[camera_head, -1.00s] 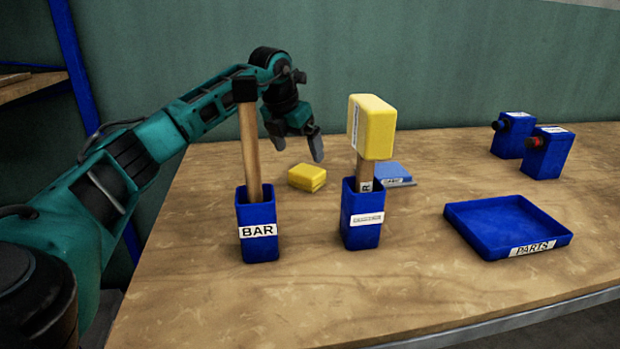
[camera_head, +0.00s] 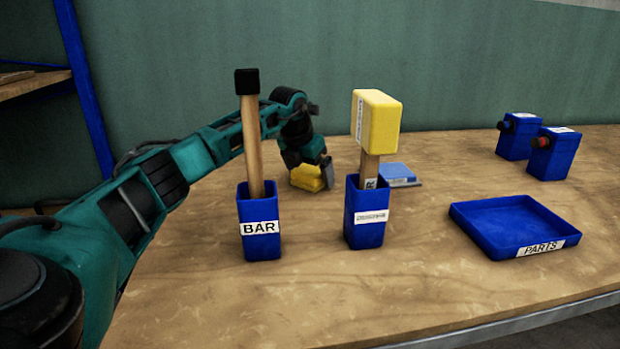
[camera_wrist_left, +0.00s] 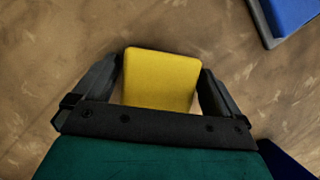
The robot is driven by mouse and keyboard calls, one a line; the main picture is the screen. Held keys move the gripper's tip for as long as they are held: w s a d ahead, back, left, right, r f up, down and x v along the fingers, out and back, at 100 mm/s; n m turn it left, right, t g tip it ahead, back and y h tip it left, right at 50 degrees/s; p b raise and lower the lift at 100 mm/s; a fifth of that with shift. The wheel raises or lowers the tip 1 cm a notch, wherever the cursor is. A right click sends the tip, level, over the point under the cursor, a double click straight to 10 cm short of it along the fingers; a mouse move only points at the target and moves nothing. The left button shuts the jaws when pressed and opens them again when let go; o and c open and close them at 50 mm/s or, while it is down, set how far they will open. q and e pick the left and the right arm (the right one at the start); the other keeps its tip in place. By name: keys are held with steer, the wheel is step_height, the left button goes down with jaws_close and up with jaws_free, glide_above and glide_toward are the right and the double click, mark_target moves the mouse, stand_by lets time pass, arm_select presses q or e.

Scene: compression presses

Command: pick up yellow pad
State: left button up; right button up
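The yellow pad (camera_head: 308,178) is a small block lying on the wooden table behind the two blue holders. My left gripper (camera_head: 312,172) is down at the pad, partly covering it in the head view. In the left wrist view the pad (camera_wrist_left: 160,78) lies between the two dark fingers of the left gripper (camera_wrist_left: 160,72). My right gripper is not in view.
A blue holder marked BAR (camera_head: 260,225) holds a black-tipped stick. Another blue holder (camera_head: 366,215) holds a yellow-headed mallet (camera_head: 378,122) near the gripper. A blue block (camera_head: 397,174) lies to the right. A PARTS tray (camera_head: 500,225) and two button boxes (camera_head: 552,153) stand further right.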

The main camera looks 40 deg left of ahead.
mark_target(310, 169)
arm_select(q)
steer(key=c, duration=0.9)
steer(key=shift+o, duration=0.2)
step_height(310, 169, up, 20)
steer(key=p, duration=0.5)
